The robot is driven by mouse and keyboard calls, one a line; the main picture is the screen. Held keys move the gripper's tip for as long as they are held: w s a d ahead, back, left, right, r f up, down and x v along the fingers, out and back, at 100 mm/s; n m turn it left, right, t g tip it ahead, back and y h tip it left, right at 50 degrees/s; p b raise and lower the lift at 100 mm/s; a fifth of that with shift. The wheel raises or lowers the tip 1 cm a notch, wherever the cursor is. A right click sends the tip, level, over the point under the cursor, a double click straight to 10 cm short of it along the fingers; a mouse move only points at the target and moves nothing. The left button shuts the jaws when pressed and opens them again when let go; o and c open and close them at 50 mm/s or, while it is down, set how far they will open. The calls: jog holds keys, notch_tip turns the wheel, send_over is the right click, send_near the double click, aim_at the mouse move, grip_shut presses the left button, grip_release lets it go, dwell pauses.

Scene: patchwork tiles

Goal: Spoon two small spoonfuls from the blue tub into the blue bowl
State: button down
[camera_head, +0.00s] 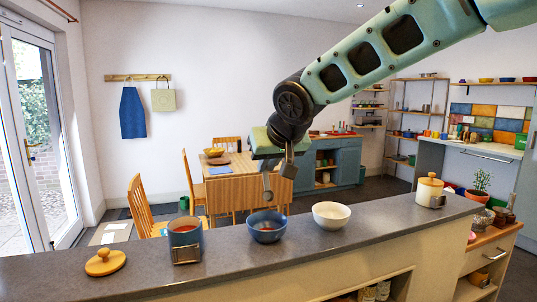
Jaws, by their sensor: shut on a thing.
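The blue tub (186,241) stands open on the grey counter, with a label on its front and something reddish inside. The blue bowl (266,232) stands to its right, with a small reddish patch inside. My gripper (284,168) is above and slightly right of the blue bowl. It is shut on a grey spoon (267,186), which hangs down above the bowl, apart from it. The spoon's contents cannot be made out. The tub's likely lid, a yellow round lid with a knob (105,262), lies at the counter's left.
A cream bowl (331,217) stands right of the blue bowl. A cream jar with a yellow lid (429,192) stands farther right. The grey counter (330,246) is clear between the cream bowl and the jar. A table and chairs are behind it.

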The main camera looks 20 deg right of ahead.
jog(key=shift+w+r+g+p, duration=0.3)
jog(key=shift+r+p, duration=0.15)
jog(key=shift+p, duration=1.45)
jog(key=shift+w+r+g+p, duration=0.15)
jog(key=shift+r+g+p, duration=0.2)
jog(key=shift+p, duration=1.55)
jog(key=shift+f+b, duration=0.35)
jog(key=shift+b, duration=0.1)
jog(key=shift+s+f+b, duration=0.1)
jog(key=shift+f+b, duration=0.2)
jog(key=shift+b, duration=0.8)
jog(key=shift+t+b, duration=0.25)
jog(key=shift+b, duration=0.15)
jog(key=b, duration=0.4)
jog(key=s+f+t+b, duration=0.1)
jog(key=b, duration=0.4)
jog(key=shift+s+f+t+b, duration=0.15)
jog(key=shift+f+t+b, duration=0.1)
jog(key=shift+t+b, duration=0.05)
jog(key=shift+r+p, duration=0.45)
jog(key=shift+p, duration=0.2)
jog(key=p, duration=0.2)
jog(key=shift+w+p, duration=0.2)
jog(key=shift+p, duration=0.2)
jog(key=g+p, duration=0.1)
jog(key=p, duration=0.2)
jog(key=shift+w, duration=0.2)
